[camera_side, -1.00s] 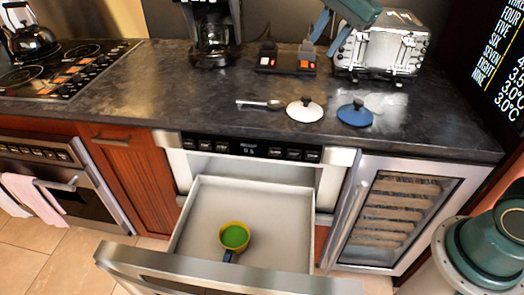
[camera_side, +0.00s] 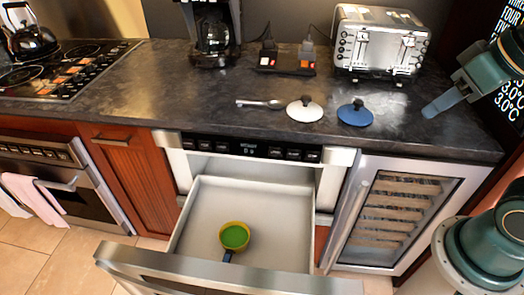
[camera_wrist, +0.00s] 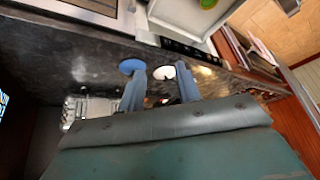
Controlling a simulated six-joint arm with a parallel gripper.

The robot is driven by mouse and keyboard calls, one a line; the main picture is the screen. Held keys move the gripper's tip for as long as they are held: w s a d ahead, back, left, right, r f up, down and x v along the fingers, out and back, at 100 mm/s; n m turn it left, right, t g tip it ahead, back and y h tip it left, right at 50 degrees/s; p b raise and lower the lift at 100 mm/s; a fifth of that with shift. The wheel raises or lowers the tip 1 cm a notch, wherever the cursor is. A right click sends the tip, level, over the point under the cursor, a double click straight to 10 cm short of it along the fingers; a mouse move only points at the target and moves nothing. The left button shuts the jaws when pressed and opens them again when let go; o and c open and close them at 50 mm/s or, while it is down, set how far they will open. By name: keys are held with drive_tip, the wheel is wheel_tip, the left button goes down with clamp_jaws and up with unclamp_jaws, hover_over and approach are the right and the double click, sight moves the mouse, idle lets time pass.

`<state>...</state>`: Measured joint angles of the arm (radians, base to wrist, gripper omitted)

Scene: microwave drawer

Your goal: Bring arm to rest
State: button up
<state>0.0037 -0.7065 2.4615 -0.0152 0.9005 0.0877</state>
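My gripper (camera_side: 436,106) hangs at the right of the side view, above the right end of the dark counter and right of the toaster. In the wrist view my gripper (camera_wrist: 160,76) shows two blue fingers standing apart with nothing between them, so it is open and empty. The microwave drawer (camera_side: 198,216) is pulled out. A small yellow pan (camera_side: 234,236) with a green inside and a dark handle sits in it. The drawer and the pan's green inside also show at the top of the wrist view.
A white lid (camera_side: 304,112), a blue lid (camera_side: 357,116) and a spoon (camera_side: 260,103) lie on the counter (camera_side: 170,90). A chrome toaster (camera_side: 378,45), a power strip (camera_side: 286,66) and a coffee maker (camera_side: 214,40) stand behind. The hob (camera_side: 60,70) and kettle (camera_side: 28,38) are left.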

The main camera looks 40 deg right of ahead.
drive_tip(key=shift+s+d+f+n, duration=0.1)
drive_tip(key=shift+s+f+n, duration=0.3)
drive_tip(key=shift+s, duration=0.2)
